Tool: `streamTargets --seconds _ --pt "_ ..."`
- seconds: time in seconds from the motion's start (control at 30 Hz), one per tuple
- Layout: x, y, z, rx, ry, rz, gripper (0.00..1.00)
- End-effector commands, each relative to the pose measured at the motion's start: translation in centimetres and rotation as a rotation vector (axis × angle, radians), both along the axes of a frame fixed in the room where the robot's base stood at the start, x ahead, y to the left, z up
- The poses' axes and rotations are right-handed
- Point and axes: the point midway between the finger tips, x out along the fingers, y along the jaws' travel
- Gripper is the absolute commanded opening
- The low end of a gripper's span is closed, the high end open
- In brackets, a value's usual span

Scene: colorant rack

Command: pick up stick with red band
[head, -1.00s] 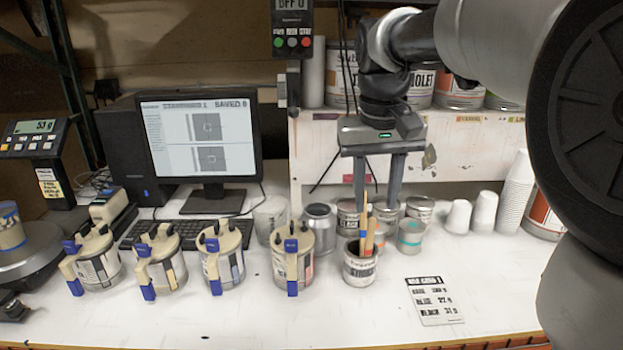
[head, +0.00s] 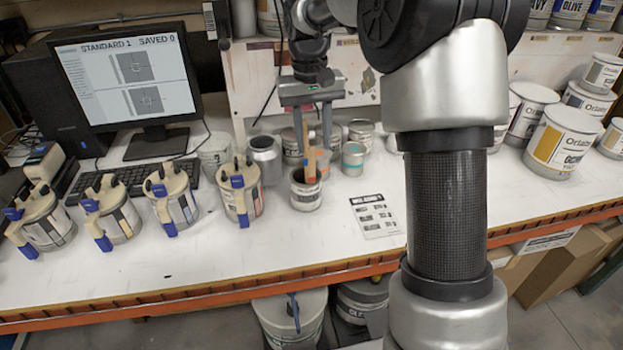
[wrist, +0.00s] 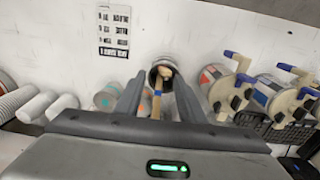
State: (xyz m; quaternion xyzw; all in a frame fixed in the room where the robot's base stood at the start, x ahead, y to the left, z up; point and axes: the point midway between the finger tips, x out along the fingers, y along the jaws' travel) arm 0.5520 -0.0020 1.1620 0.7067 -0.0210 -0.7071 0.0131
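Wooden sticks (head: 311,150) stand upright in a small open can (head: 306,198) on the white bench. A reddish-orange band (head: 311,180) shows low on a stick, just above the can rim, beside a blue mark. My gripper (head: 312,146) is above the can, pointing down, with its two fingers apart and the stick tops between them. In the wrist view the fingers (wrist: 160,92) are apart on either side of a stick (wrist: 157,104), with the can (wrist: 164,70) beyond. I cannot tell whether either finger touches a stick.
Several blue-handled cans (head: 242,195) stand left of the can. Close behind are a silver can (head: 265,160) and a teal-marked can (head: 353,158). A printed card (head: 376,215) lies to the right. The bench front is mostly clear.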

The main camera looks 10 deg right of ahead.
Motion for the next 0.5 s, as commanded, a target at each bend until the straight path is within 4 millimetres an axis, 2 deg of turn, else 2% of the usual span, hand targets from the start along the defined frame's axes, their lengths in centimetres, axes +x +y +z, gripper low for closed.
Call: streamTargets --seconds 0.1,0.27,0.5 --pt "0.0 -0.1 -1.3 0.000 0.001 0.000 0.36" --pt "-0.1 0.0 -2.2 0.000 0.002 0.000 0.36" --pt "-0.2 0.5 -5.8 0.000 0.003 0.000 0.36"
